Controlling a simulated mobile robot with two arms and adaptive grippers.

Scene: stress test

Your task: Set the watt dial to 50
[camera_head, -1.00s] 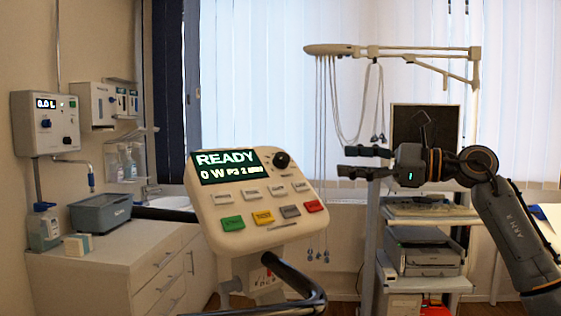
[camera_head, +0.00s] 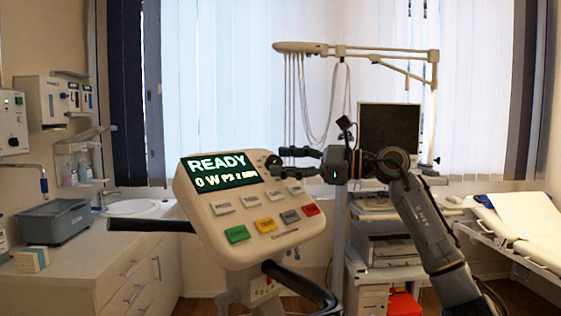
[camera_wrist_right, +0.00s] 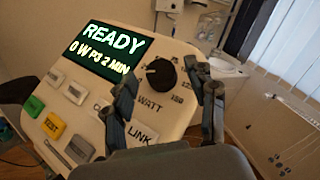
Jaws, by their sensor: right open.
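The console (camera_head: 225,222) has a tilted panel whose screen (camera_head: 220,170) reads "READY", "0 W P3 2 MIN". The watt dial (camera_wrist_right: 161,74) is a round dark knob at the panel's upper right, with "WATT" and numbers printed around it. In the head view the dial (camera_head: 272,163) is partly covered by my fingers. My right gripper (camera_head: 284,160) is open at the panel's right edge. In the wrist view the right gripper's (camera_wrist_right: 158,76) fingers stand on either side of the knob, the right fingertip closer to it. I cannot tell whether they touch it. My left gripper is not in view.
Coloured buttons (camera_head: 266,223) and grey keys lie below the screen. A cart with a printer (camera_head: 388,247) and monitor (camera_head: 390,128) stands behind my right arm. A bed (camera_head: 510,222) is at right.

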